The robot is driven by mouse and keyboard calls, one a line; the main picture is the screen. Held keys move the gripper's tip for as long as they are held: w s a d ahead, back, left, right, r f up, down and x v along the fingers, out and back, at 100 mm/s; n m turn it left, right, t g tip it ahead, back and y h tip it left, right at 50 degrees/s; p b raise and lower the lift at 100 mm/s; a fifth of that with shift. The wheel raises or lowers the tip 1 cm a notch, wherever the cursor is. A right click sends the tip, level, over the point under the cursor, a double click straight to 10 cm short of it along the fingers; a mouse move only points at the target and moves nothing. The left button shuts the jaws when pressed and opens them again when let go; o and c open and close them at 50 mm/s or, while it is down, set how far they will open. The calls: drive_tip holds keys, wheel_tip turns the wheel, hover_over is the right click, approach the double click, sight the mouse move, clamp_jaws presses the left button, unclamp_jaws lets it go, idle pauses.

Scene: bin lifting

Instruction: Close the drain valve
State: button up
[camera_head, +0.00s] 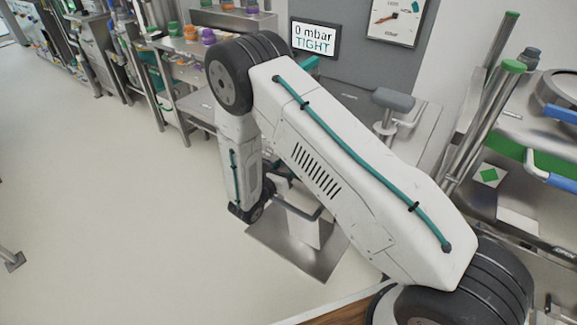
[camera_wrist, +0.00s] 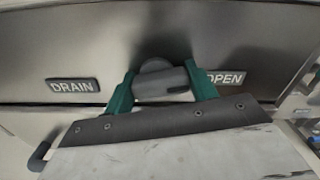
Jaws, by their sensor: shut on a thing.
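The drain valve handle (camera_wrist: 160,85) is a grey lever with a rounded hub, in the middle of the wrist view on a metal panel. It lies roughly level, between a DRAIN label (camera_wrist: 73,86) on the left and an OPEN label (camera_wrist: 224,79) on the right. My gripper (camera_wrist: 161,84) has its green fingers on either side of the handle and is shut on it. The right finger partly covers the OPEN label. In the head view my arm hides the handle and most of the gripper.
A screen (camera_head: 315,38) reads "0 mbar TIGHT", beside a round dial gauge (camera_head: 397,17). A metal plate (camera_head: 272,243) lies on the floor below my arm. Metal rails and blue handles (camera_head: 560,180) stand close on the right. The floor at left is open.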

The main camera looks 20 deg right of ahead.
drive_tip(key=n, duration=0.4)
drive_tip(key=shift+a+n, duration=0.1)
drive_tip(key=shift+n, duration=0.2)
drive_tip(key=n, duration=0.3)
drive_tip(key=shift+w+n, duration=0.1)
drive_tip(key=shift+n, duration=0.3)
drive_tip(key=n, duration=0.3)
drive_tip(key=shift+a, duration=0.1)
drive_tip(key=shift+w+n, duration=0.1)
drive_tip(key=shift+n, duration=2)
drive_tip(key=o, duration=1)
